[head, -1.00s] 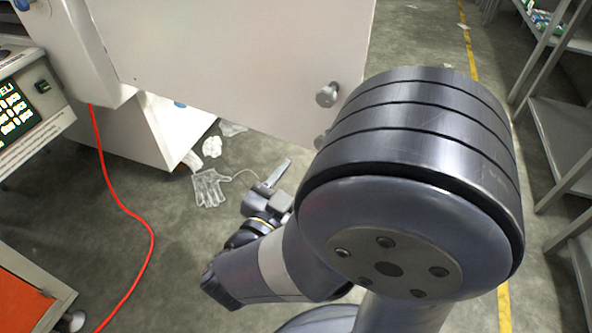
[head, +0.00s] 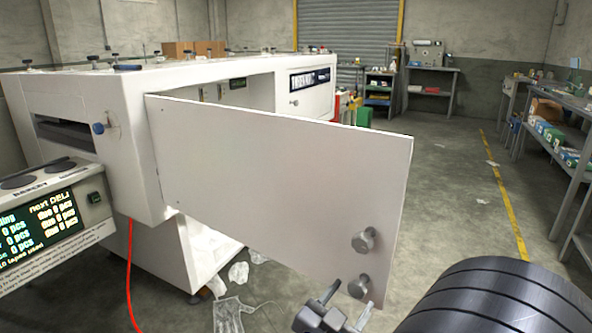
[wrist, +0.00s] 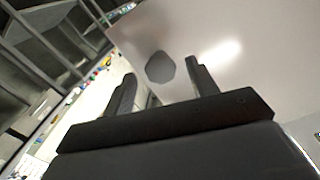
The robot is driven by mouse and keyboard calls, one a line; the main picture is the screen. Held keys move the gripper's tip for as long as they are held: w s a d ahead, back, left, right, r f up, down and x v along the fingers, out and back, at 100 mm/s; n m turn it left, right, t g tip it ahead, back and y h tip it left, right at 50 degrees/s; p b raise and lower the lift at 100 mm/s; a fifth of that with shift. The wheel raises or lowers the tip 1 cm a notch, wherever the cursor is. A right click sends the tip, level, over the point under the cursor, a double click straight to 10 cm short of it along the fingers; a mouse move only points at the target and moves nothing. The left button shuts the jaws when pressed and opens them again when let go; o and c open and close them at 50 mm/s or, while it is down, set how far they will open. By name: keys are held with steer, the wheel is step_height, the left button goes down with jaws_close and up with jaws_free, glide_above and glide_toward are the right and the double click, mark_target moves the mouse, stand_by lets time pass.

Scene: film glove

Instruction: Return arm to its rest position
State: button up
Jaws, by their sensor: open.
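My gripper (head: 345,304) shows at the bottom of the head view, just below the lower knob of the open white panel door. In the wrist view my gripper (wrist: 160,85) has its two dark fingers spread apart. A dark rounded knob (wrist: 160,67) shows between and beyond the fingers, against the pale door. I cannot tell how far it is from the fingertips. Nothing shows held. My large dark arm joint fills the lower right of the head view.
The white door (head: 280,165) stands swung out from the white machine (head: 75,95). A red cable (head: 131,270) hangs at left. Shelves (head: 560,150) line the right. The floor (head: 450,190) between is mostly clear.

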mark_target(355, 293)
steer(key=shift+x, duration=1.7)
